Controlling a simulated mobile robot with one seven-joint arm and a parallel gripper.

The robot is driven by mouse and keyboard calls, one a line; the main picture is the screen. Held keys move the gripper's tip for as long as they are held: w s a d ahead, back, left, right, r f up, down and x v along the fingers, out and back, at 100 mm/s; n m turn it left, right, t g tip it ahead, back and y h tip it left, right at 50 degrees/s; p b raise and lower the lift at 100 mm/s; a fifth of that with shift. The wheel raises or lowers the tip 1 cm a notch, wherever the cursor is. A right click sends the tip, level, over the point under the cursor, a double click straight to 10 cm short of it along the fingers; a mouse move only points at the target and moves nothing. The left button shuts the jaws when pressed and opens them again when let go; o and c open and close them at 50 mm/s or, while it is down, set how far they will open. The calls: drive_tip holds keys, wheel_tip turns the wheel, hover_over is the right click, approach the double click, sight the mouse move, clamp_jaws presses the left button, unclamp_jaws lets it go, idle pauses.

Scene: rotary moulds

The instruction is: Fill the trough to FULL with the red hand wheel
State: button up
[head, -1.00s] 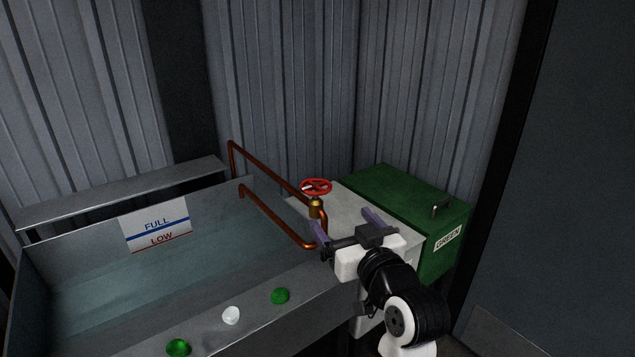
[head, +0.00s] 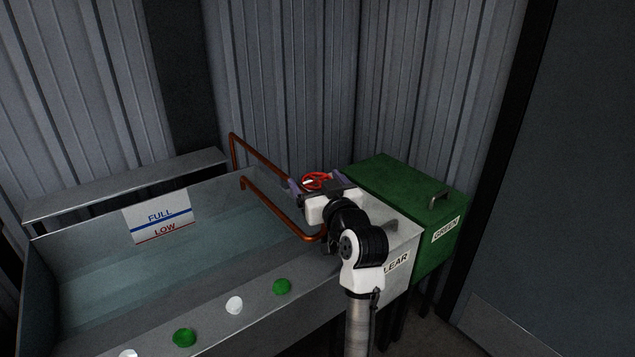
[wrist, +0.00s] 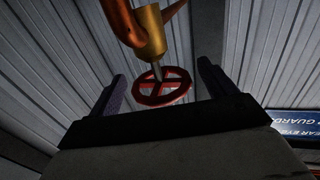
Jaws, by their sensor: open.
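The red hand wheel (head: 316,181) sits on a brass valve on the copper pipe, at the trough's far right corner. It also shows in the wrist view (wrist: 163,87), between my two fingers with space on both sides. My gripper (head: 319,184) is open, one purple finger on each side of the wheel; I cannot tell whether either touches it. In the head view my gripper hides the valve body. The trough (head: 210,314) holds bluish water (head: 130,275). A plate (head: 160,218) on its back wall has a blue FULL line above a red LOW line. The exact water level is hard to read.
Copper pipes (head: 262,155) run beside the valve. A pale bin (head: 405,240), lettering partly hidden, and a green bin (head: 400,180) marked GREEN stand right of the trough. Green and white pieces (head: 234,305) lie along the front ledge. Corrugated walls close the back.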

drive_tip(key=c, duration=1)
drive_tip(key=shift+o, duration=0.2)
drive_tip(key=shift+f+y+b, duration=0.1)
drive_tip(key=shift+y+b, duration=0.2)
drive_tip(key=n+y+b, duration=0.1)
drive_tip(key=n+g+y+b, duration=0.1)
drive_tip(key=shift+d+f+g+y, duration=0.1)
drive_tip(key=shift+d+g+y, duration=0.05)
drive_tip(key=shift+g+y, duration=0.15)
drive_tip(key=n+g+y+b, duration=0.2)
drive_tip(key=y, duration=0.1)
drive_tip(key=shift+w+n, duration=0.1)
drive_tip(key=shift+n, duration=0.3)
drive_tip(key=n+g+y+b, duration=0.1)
drive_tip(key=n+g+y, duration=0.1)
drive_tip(key=g, duration=0.1)
drive_tip(key=n+g+y+b, duration=0.1)
drive_tip(key=n+g+y, duration=0.1)
drive_tip(key=n+g, duration=0.1)
drive_tip(key=shift+r+g+y+b, duration=0.2)
drive_tip(key=shift+g+y+b, duration=0.15)
drive_tip(key=shift+g, duration=0.45)
drive_tip(key=shift+n, duration=0.3)
